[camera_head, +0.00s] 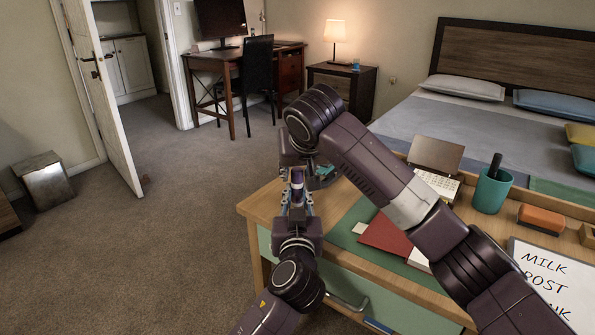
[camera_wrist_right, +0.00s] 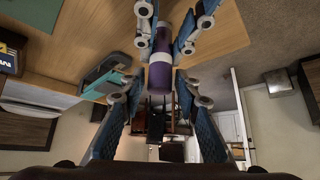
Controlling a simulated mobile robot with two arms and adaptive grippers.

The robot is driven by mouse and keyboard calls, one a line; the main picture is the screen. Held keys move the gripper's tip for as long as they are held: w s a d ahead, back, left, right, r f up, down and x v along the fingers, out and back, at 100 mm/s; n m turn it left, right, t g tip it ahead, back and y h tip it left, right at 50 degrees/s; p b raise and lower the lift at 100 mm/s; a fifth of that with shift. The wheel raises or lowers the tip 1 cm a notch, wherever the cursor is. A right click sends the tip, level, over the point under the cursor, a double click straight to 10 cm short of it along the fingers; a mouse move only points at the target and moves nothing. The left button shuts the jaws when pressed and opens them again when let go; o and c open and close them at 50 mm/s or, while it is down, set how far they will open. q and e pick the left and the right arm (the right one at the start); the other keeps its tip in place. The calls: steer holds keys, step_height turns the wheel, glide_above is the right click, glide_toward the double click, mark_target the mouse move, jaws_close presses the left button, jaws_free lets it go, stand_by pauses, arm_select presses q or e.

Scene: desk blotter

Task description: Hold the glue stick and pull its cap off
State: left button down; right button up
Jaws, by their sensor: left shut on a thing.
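The glue stick (camera_head: 297,188), purple with a whitish band, is between my two grippers over the desk's left end in the head view. In the right wrist view the glue stick (camera_wrist_right: 160,76) points its purple end toward my right wrist. In the head view, my right arm partly hides the meeting place.
On the desk (camera_head: 262,208) are a red book (camera_head: 385,235), a teal pen cup (camera_head: 491,190), an orange-topped block (camera_head: 541,217) and a whiteboard (camera_head: 552,280). A teal object (camera_wrist_right: 105,78) lies near my right gripper's left finger. Open floor (camera_head: 150,250) is left of the desk.

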steer(key=shift+c, duration=0.5)
jaws_close()
steer(key=shift+r, duration=3.4)
steer(key=shift+r, duration=0.15)
steer(key=shift+r, duration=1.35)
arm_select(q)
steer(key=c, duration=1.7)
jaws_free()
